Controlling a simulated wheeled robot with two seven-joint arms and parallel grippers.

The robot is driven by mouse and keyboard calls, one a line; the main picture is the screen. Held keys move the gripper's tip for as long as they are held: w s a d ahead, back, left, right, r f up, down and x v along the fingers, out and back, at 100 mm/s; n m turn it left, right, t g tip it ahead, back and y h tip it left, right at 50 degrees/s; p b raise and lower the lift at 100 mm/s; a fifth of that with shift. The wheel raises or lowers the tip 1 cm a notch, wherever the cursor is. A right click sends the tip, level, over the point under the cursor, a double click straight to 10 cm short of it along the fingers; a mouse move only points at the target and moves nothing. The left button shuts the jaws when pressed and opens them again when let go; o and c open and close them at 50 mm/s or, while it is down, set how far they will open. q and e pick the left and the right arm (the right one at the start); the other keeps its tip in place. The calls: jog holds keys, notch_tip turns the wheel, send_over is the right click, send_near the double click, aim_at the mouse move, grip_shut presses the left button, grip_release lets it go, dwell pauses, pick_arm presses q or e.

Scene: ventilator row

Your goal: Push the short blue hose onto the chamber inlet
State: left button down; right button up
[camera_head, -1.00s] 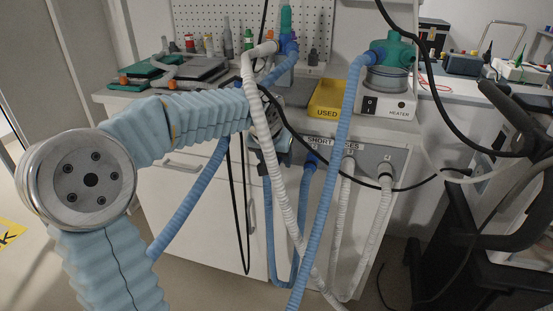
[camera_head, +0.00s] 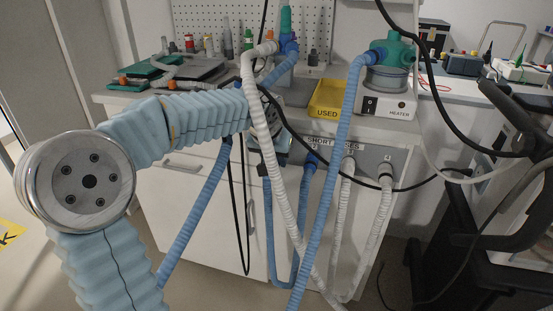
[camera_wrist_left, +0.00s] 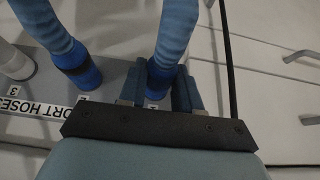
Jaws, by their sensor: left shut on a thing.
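In the head view this short blue hose (camera_head: 270,225) hangs in a loop up to position 2. The chamber (camera_head: 388,78), with a teal top (camera_head: 393,49), sits on the heater (camera_head: 388,103). Its inlet is not clearly visible.
A long blue hose (camera_head: 338,150) runs down from the chamber's left side. A white hose (camera_head: 262,130) and black cables cross in front of the panel. A yellow USED tray (camera_head: 328,99) stands left of the heater. A dark stand (camera_head: 490,210) is at right.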

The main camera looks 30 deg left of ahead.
pick_arm(q)
jog(key=shift+s, duration=0.2)
jog(key=shift+s+d+b, duration=0.2)
jog(key=shift+s+b, duration=0.2)
jog(key=shift+s, duration=0.4)
jog(key=shift+s+d+b, duration=0.25)
jog(key=shift+s+b, duration=0.15)
jog(key=shift+s, duration=0.35)
jog(key=shift+s+d+b, duration=0.2)
jog(key=shift+s+b, duration=0.2)
jog(key=shift+s, duration=0.4)
